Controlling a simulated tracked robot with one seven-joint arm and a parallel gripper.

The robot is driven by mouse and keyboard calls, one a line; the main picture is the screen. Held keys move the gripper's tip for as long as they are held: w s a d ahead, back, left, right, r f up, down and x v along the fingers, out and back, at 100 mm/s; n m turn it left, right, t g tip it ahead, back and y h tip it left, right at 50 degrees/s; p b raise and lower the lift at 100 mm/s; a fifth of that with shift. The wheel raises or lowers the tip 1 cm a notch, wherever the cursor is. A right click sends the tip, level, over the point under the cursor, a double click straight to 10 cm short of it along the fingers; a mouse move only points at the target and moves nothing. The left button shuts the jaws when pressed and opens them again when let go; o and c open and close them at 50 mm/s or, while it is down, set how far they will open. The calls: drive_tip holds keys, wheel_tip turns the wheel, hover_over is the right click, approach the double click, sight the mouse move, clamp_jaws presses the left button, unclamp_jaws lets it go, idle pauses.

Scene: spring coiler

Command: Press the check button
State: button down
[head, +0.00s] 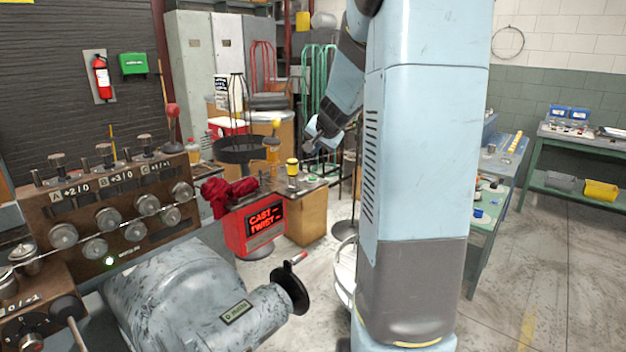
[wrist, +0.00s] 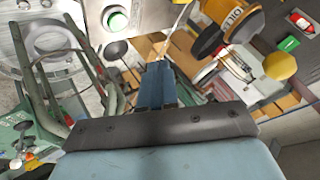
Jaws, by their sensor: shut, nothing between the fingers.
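In the wrist view a round green button (wrist: 116,20) with a pale ring sits on a light panel at the top, left of and beyond my fingertips. No label on it is readable, so I cannot tell whether it is the check button. My gripper (wrist: 157,72) points up the picture with its fingers together and empty, apart from the button. In the head view my gripper (head: 314,135) hangs in the air behind the bench, left of my blue column.
A red display box (head: 255,226) reads "CAST" and "TWIST", with a red cloth (head: 228,195) beside it. A yellow and black container (head: 292,167) stands on the bench. The grey coiler body (head: 185,295) fills the lower left. Open floor (head: 560,270) lies at right.

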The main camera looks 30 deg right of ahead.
sight(314, 179)
drive_tip(key=shift+f, duration=2.9)
drive_tip(key=shift+f, duration=0.75)
idle(0.4)
drive_tip(key=shift+r, duration=0.85)
drive_tip(key=shift+r, duration=2.5)
